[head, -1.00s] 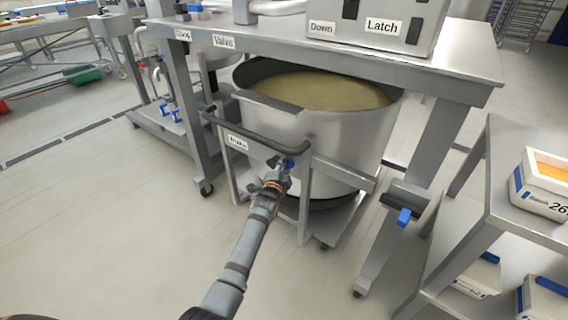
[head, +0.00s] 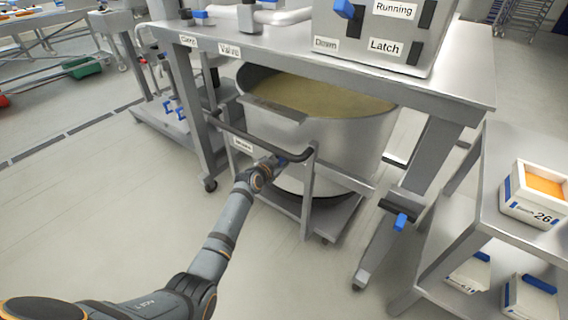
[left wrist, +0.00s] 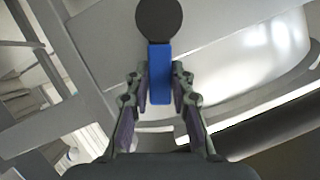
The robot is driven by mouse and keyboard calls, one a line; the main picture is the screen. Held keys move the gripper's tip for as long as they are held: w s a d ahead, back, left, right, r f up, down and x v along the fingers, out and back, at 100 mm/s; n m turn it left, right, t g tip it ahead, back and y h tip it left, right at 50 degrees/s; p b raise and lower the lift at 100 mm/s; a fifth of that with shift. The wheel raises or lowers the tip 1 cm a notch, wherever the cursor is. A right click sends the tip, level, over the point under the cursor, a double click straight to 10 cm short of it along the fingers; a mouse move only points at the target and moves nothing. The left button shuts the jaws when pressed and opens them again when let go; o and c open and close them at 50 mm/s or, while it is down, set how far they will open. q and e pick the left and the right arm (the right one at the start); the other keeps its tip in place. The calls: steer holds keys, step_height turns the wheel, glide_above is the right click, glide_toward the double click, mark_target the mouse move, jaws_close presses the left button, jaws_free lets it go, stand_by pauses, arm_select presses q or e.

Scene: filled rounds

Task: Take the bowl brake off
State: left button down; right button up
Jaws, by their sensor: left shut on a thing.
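The large steel bowl (head: 340,130) holds a tan mass and stands on a wheeled truck under the steel table. The truck has a dark push bar (head: 262,142) and a small label, blurred now, on its left front. The blue brake handle (left wrist: 159,73) sits between the fingers of my left gripper (left wrist: 159,88) in the left wrist view, below a dark round knob. In the head view my left gripper (head: 273,165) is at the truck's front, just below the push bar, and hides most of the handle. My right gripper is out of view.
The steel table (head: 330,58) above carries a control box (head: 375,30) with labels including "Running", "Down" and "Latch". A shelf rack (head: 480,215) with tubs (head: 535,195) stands at right. A blue-handled leg part (head: 400,221) is nearby.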

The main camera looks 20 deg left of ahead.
arm_select(q)
steer(key=shift+w+a+r+n+g+h+b, duration=0.1)
steer(key=shift+w+a+n+g+h+b, duration=0.15)
steer(key=shift+a+n+h+b, duration=0.5)
steer(key=shift+w+a+r+n+g+h+b, duration=0.2)
steer(key=shift+a+n+b, duration=0.35)
steer(key=shift+n, duration=0.4)
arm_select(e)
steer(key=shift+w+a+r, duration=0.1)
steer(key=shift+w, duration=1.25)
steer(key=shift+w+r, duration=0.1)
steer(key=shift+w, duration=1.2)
arm_select(q)
steer(key=shift+d+f, duration=0.1)
steer(key=shift+f, duration=0.05)
steer(key=c, duration=1.2)
jaws_free()
steer(key=shift+o, duration=0.2)
steer(key=v, duration=1.2)
